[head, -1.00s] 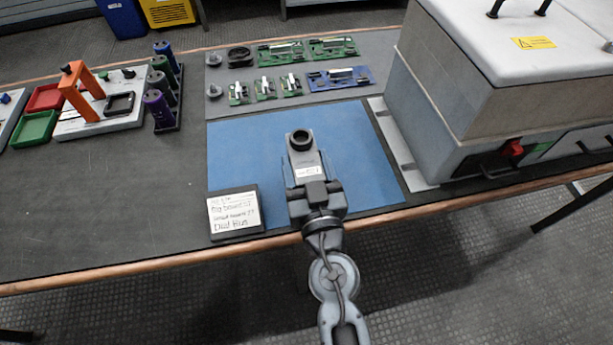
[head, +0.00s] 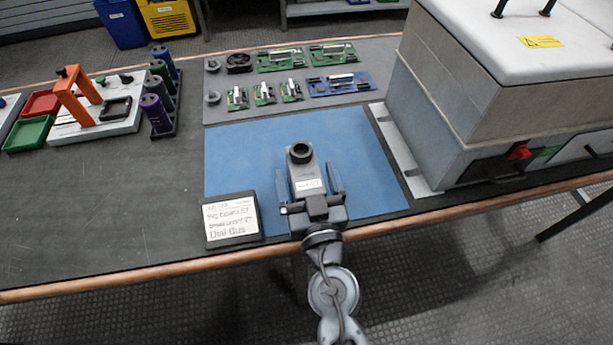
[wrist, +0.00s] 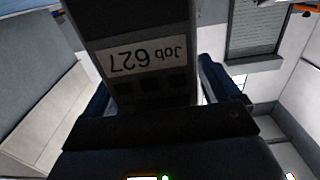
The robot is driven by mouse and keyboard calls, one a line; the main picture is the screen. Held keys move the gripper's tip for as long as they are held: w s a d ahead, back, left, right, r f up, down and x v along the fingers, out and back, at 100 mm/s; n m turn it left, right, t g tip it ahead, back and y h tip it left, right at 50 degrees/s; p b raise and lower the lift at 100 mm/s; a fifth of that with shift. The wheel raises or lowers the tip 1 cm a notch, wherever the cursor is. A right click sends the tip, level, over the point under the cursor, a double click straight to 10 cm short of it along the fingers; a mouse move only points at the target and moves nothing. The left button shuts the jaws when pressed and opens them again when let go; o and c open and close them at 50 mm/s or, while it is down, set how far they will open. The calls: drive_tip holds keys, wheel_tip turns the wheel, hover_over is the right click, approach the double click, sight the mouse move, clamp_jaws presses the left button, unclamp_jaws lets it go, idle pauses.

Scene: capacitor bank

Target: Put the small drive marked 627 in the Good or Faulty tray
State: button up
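The small drive (head: 309,170) is a dark grey block with a round black knob on its far end and a white label. The label reads "Job 627" upside down on the drive (wrist: 150,80) in the wrist view. My gripper (head: 309,188) has its blue fingers spread on either side of the drive, with narrow gaps between. I cannot tell whether the drive rests on the blue mat (head: 240,150). A green tray (head: 27,133) and a red tray (head: 42,102) lie at the far left; no Good or Faulty marking is readable.
Circuit boards (head: 340,82) lie behind the mat. A large grey cabinet (head: 470,110) blocks the right. Bare black tabletop lies front left.

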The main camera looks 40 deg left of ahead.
drive_tip(key=shift+r, duration=0.1)
drive_tip(key=shift+s+d, duration=0.15)
drive_tip(key=v, duration=1.1)
drive_tip(key=shift+s+d, duration=0.25)
drive_tip(key=shift+d, duration=0.1)
drive_tip(key=s+d+r+m+t+h, duration=0.1)
drive_tip(key=s+d+m+h, duration=0.1)
drive_tip(key=d, duration=0.7)
drive_tip(key=s+d+r+m+t+h, duration=0.1)
drive_tip(key=s+d+m+h, duration=0.2)
drive_tip(key=s+d, duration=0.4)
drive_tip(key=s+d+r+m+t+h, duration=0.1)
drive_tip(key=s+d+h, duration=0.4)
drive_tip(key=d, duration=0.8)
drive_tip(key=shift+s+r+m+t, duration=0.25)
drive_tip(key=shift+r+m+t, duration=0.2)
drive_tip(key=shift+m, duration=0.25)
drive_tip(key=s+d+r+m+h, duration=0.1)
drive_tip(key=s, duration=0.1)
drive_tip(key=s+d+r+h, duration=0.1)
drive_tip(key=s+d+r, duration=0.1)
drive_tip(key=s+d+r+m+h, duration=0.1)
drive_tip(key=s+d+r, duration=0.1)
drive_tip(key=shift+r+m+g+h, duration=0.2)
drive_tip(key=shift+m+g+h, duration=0.1)
drive_tip(key=shift+g+h, duration=0.1)
